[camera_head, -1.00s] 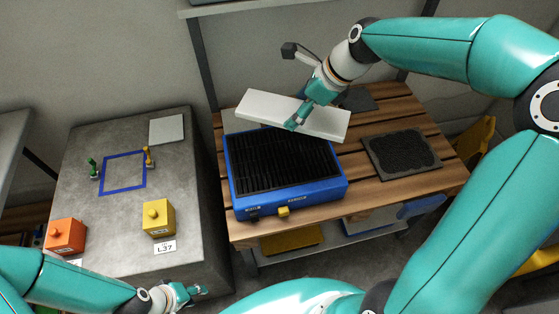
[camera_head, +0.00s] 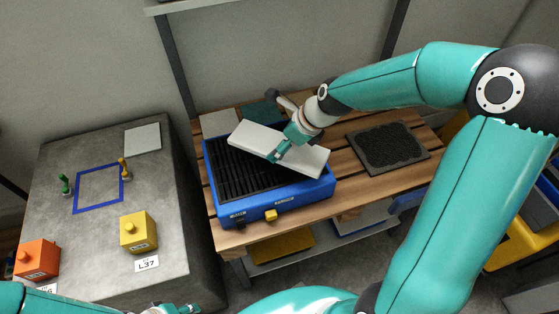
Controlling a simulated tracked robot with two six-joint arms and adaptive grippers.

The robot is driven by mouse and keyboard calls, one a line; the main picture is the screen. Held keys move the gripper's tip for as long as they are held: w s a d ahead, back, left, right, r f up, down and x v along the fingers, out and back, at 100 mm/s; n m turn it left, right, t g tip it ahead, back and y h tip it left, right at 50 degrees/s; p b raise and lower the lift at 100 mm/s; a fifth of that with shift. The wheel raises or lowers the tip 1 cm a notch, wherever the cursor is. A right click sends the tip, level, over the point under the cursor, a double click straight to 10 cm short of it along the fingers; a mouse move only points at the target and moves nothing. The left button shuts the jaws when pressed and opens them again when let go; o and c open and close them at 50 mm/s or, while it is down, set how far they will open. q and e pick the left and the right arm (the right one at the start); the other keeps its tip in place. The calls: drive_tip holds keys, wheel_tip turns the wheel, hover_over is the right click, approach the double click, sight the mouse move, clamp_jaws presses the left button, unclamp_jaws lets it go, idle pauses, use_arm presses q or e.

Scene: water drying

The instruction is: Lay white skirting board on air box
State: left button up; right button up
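The white skirting board (camera_head: 307,161) is a flat white plank, slanted down to the right. It is over the back right part of the air box (camera_head: 232,177), a blue box with a black slatted top on the wooden table. I cannot tell whether the board touches the slats. My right gripper (camera_head: 277,155) is at the board's middle and looks shut on it; its fingers hide part of the board. My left gripper (camera_head: 186,309) is low at the bottom edge, mostly cut off, far from the board.
A black textured mat (camera_head: 388,147) lies on the wooden table (camera_head: 345,183) to the right. On the grey table to the left are a yellow block (camera_head: 138,232), an orange block (camera_head: 37,259), a blue square outline (camera_head: 99,189) and a pale plate (camera_head: 143,138). A dark green pad (camera_head: 262,113) lies behind the air box.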

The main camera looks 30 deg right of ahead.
sight(304, 155)
drive_tip(key=shift+f+b, duration=1.25)
drive_tip(key=shift+f, duration=1.7)
drive_tip(key=shift+f, duration=0.1)
drive_tip(key=o, duration=1.2)
drive_tip(key=shift+s+r, duration=0.1)
drive_tip(key=shift+r, duration=0.25)
drive_tip(key=p+v, duration=0.3)
drive_tip(key=v, duration=0.8)
drive_tip(key=shift+s+d+r, duration=0.1)
drive_tip(key=shift+d+r, duration=0.05)
drive_tip(key=shift+r, duration=0.05)
